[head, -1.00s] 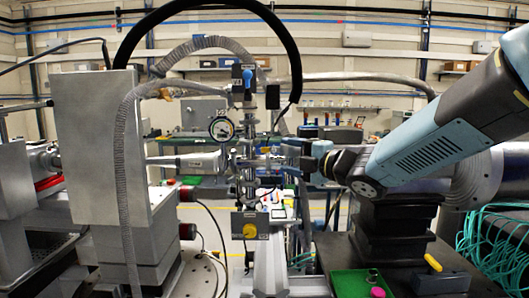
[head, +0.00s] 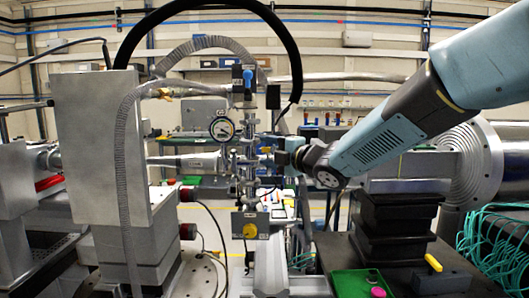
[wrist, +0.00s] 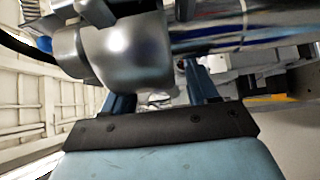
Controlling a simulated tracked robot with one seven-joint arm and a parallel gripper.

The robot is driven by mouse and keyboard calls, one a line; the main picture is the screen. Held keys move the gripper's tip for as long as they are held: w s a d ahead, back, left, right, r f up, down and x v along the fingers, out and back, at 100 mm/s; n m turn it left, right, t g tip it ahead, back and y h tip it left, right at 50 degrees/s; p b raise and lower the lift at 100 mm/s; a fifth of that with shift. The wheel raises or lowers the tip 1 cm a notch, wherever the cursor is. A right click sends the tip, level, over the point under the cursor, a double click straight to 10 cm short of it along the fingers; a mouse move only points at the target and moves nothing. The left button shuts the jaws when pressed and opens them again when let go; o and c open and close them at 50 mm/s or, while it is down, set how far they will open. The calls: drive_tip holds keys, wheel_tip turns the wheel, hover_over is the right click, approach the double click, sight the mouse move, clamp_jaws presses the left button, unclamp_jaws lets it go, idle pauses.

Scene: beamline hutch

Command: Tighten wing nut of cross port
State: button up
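The metal vacuum cross (head: 247,160), with its clamped ports, stands in the middle of the head view. My gripper (head: 277,157) is at its right side, very close to it; contact cannot be told. In the wrist view, my gripper (wrist: 160,98) has two blue fingers standing apart, reaching behind a large rounded metal body (wrist: 125,55). This body hides the fingertips. A small pale shape shows between the fingers, too unclear to name. I cannot make out the wing nut for certain in either view.
A pressure gauge (head: 222,129) and a blue-handled valve (head: 248,77) sit around the cross. A black hose (head: 292,55) arches above. A grey box (head: 100,145) stands left. A green tray (head: 350,284) and a yellow-handled object (head: 433,262) lie at lower right.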

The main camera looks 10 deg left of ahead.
drive_tip(key=c, duration=0.9)
drive_tip(key=shift+m+t+y, duration=0.4)
drive_tip(key=shift+m, duration=0.2)
drive_tip(key=o, duration=1.1)
drive_tip(key=v, duration=1.3)
drive_tip(key=shift+s+d+f, duration=0.1)
drive_tip(key=shift+s+d, duration=0.1)
drive_tip(key=shift+d, duration=0.15)
drive_tip(key=shift+c, duration=0.4)
